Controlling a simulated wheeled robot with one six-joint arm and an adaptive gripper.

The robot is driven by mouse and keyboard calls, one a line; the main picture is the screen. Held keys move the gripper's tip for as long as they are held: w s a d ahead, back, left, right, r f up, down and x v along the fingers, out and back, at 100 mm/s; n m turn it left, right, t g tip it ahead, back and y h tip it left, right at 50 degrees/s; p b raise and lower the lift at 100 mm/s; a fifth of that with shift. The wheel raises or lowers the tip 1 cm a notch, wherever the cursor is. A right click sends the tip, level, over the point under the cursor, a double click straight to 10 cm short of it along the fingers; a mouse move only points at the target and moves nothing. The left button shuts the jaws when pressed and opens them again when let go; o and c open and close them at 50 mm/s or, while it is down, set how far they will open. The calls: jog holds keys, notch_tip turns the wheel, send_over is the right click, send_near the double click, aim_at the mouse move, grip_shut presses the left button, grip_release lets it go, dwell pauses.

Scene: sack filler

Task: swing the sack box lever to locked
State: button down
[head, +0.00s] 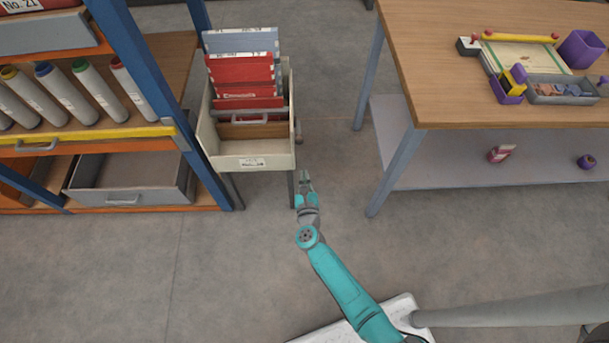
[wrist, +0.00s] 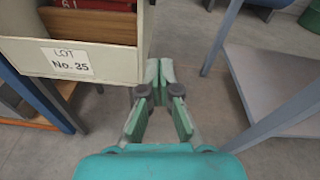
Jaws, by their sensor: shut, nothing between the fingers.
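The sack box (head: 250,150) is a cream open-topped bin on dark legs, holding upright red and grey sacks (head: 240,70). In the wrist view its front wall (wrist: 110,65) stands at upper left with a "LOT No. 25" label. A small grey upright piece (head: 298,130), possibly the lever, shows at the box's right side; its setting cannot be told. My gripper (head: 306,178) is shut and empty, just right of the box's front right corner. In the wrist view its fingertips (wrist: 160,70) are close beside the box's right edge; contact cannot be told.
A blue-and-orange rack (head: 150,80) with bottles and a grey drawer stands left of the box. A wooden-topped table (head: 450,80) with a lower shelf stands at right, holding a clipboard and trays. Bare concrete floor (head: 335,110) lies between box and table.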

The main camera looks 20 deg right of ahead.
jog(key=w+d+r, duration=0.2)
jog(key=w, duration=0.6)
jog(key=shift+w+r, duration=0.3)
dwell(0.4)
